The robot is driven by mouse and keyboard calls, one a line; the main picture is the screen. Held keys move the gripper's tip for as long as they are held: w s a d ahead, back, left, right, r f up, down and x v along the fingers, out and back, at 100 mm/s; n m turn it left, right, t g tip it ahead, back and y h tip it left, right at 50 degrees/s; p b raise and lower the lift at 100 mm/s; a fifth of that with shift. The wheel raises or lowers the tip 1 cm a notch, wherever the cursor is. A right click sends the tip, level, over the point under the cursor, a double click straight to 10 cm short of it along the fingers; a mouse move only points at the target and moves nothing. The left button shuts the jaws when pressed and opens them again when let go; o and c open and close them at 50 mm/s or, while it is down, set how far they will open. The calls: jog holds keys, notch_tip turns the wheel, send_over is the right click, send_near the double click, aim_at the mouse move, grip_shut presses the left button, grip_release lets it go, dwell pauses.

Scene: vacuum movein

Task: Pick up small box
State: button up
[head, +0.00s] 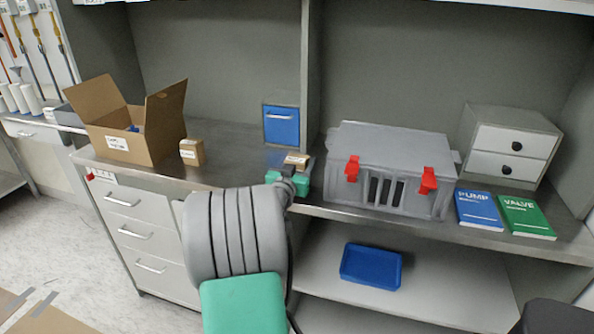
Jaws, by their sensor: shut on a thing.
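A small brown cardboard box (297,159) with a pale label shows at the middle of the steel counter, just beyond my gripper (291,168). My gripper, green and dark grey, is shut on this box, but its own wrist and body hide the fingers and the box's lower part. I cannot tell whether the box still touches the counter. Another small brown box (192,151) with a white label stands on the counter further left, apart from my gripper.
A large open carton (119,145) stands at the left, a blue bin (281,125) behind my gripper. A grey case (391,160) with red latches sits close to the right, then a drawer unit (510,148) and two books. A blue tray (371,267) lies on the lower shelf.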

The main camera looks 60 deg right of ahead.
jog(key=c, duration=0.4)
jog(key=shift+r, duration=0.15)
jog(key=shift+c, duration=0.2)
